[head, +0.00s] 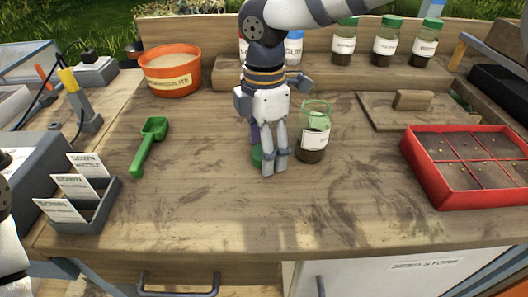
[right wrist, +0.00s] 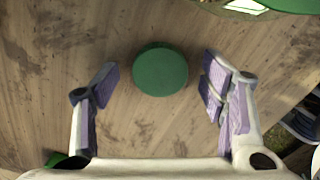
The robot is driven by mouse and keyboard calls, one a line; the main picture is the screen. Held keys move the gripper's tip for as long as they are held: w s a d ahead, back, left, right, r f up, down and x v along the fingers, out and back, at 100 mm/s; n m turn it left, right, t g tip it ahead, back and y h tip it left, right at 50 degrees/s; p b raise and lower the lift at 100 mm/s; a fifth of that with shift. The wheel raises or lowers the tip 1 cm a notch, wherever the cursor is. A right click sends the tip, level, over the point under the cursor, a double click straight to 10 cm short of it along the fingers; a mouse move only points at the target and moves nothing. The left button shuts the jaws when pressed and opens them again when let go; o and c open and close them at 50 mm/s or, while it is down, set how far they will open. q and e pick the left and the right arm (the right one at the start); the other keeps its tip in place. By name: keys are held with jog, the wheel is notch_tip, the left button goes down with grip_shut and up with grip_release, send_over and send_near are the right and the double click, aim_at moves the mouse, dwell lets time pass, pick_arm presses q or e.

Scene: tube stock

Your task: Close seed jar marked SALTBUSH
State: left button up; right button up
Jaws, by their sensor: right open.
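An open glass jar (head: 314,130) with dark seed in the bottom and a white label stands upright on the bench; I cannot read its label. A round green lid (head: 257,155) lies flat on the wood just left of the jar, partly hidden by my right gripper (head: 275,168). In the right wrist view the lid (right wrist: 160,69) lies between the spread fingers of my open right gripper (right wrist: 160,76), with space on both sides. The jar's edge shows at the top right there. My left gripper is not in view; only part of my left arm shows at lower left.
Several green-lidded jars (head: 384,42) stand on the back shelf. An orange pot (head: 171,86), a green scoop (head: 148,148) and a grey label box (head: 82,212) are on the left. A red seed tray (head: 424,181) is on the right. The front middle of the bench is clear.

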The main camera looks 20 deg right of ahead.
jog(key=c, duration=0.8)
jog(key=shift+r, duration=0.3)
notch_tip(320, 180, up, 2)
jog(key=shift+r, duration=0.2)
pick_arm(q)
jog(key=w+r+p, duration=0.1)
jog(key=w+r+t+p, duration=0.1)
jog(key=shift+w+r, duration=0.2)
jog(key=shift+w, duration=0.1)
pick_arm(e)
jog(key=s+r, duration=0.3)
jog(key=s, duration=0.1)
jog(key=s+r, duration=0.3)
jog(key=s, duration=0.2)
jog(key=s+a+r, duration=0.1)
jog(key=s+r, duration=0.3)
jog(key=s, duration=0.1)
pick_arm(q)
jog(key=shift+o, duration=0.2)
